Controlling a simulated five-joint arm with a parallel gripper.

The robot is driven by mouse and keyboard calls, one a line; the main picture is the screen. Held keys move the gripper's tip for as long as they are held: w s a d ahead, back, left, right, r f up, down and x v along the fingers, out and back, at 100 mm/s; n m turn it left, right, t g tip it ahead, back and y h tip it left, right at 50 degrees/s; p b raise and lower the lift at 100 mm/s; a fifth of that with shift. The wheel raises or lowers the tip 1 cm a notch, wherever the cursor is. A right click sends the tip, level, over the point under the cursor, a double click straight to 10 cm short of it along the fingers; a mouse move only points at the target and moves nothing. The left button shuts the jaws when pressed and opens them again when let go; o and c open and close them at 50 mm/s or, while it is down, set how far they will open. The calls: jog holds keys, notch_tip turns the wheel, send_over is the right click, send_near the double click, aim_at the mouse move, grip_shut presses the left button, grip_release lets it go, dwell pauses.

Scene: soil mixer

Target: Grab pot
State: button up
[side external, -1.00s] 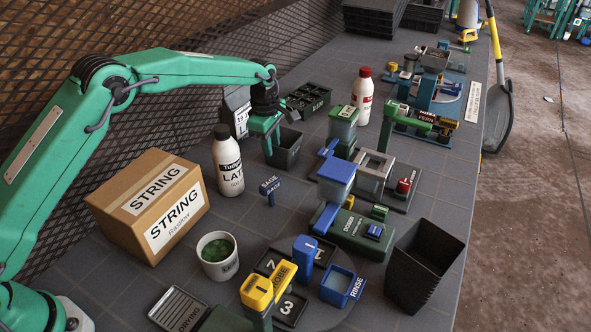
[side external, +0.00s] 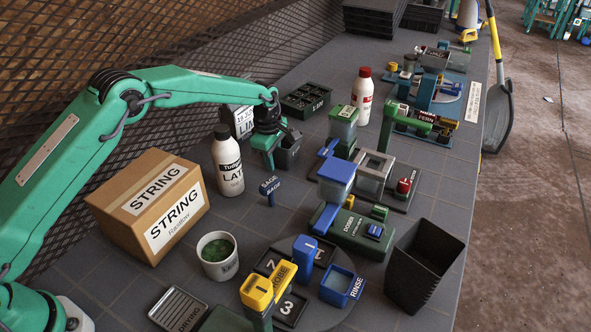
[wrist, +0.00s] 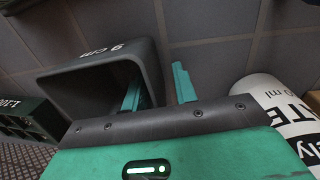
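A small dark grey square pot (side external: 290,153) stands on the bench beside the black tray. In the wrist view the pot (wrist: 85,85) shows its open mouth and a "9 cm" mark. My gripper (side external: 271,160) is at the pot's near left side and hides part of it. In the wrist view my gripper (wrist: 158,90) is open, with one finger over the pot's mouth and the other outside its right wall. The wall lies between the fingers, and a gap shows beside it.
A white LATE bottle (side external: 228,165) stands left of the pot, with a cardboard STRING box (side external: 150,205) beyond it. A black cell tray (side external: 306,100) is behind. The green-lidded dispenser (side external: 343,125) stands to the right. A larger black pot (side external: 424,268) stands at front right.

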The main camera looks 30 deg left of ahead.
dwell(0.3)
grip_shut()
jog(key=shift+r, duration=0.1)
jog(key=shift+r, duration=4.95)
